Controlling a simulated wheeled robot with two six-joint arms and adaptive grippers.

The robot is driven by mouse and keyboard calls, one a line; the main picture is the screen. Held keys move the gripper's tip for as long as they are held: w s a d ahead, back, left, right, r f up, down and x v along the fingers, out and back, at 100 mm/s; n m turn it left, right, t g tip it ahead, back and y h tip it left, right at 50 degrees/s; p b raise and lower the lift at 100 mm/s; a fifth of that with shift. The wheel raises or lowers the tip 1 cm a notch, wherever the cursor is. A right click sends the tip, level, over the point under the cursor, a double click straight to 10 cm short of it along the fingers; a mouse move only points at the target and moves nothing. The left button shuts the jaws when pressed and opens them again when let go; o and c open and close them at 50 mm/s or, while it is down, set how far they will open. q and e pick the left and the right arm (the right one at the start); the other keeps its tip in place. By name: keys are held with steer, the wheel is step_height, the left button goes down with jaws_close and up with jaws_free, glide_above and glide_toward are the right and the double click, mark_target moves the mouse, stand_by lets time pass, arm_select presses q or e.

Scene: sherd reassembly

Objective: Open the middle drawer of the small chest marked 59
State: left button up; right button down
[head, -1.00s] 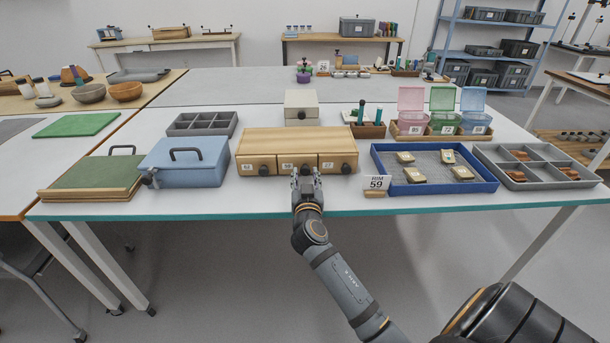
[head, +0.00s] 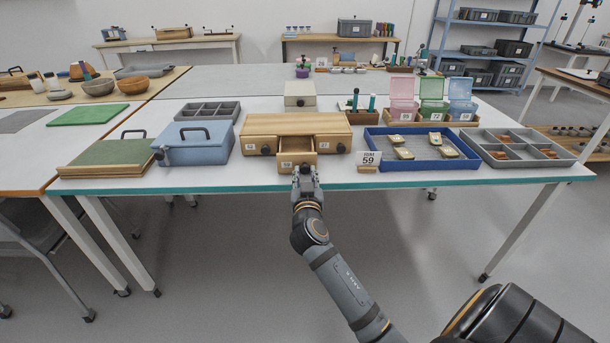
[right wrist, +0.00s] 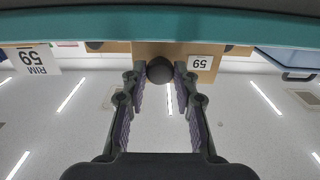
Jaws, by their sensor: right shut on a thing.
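The small wooden chest (head: 322,122) stands near the table's front edge. Its middle drawer (head: 285,158) is pulled out towards me, and its inside shows from above. The left and right drawers are shut. In the right wrist view the drawer front (right wrist: 172,48) bears a label 59 (right wrist: 202,62), upside down there. My right gripper (head: 305,173) is at the front of this drawer. In the right wrist view its fingers (right wrist: 160,76) are shut on the dark round knob (right wrist: 160,68), one on each side. My left gripper is not in view.
A blue lidded box (head: 205,155) stands left of the chest. A blue tray (head: 374,150) with sherds lies to its right, with a sign RIM 59 (head: 368,158) in front. A grey divided tray (head: 560,160) is farther right. Free floor lies before the table edge.

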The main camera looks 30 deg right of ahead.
steer(key=shift+s+a, duration=0.3)
steer(key=shift+s, duration=0.3)
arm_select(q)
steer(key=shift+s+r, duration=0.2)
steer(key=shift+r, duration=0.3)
arm_select(e)
steer(key=c, duration=1)
jaws_free()
steer(key=v, duration=0.7)
steer(key=shift+s+a, duration=0.15)
steer(key=shift+s, duration=0.1)
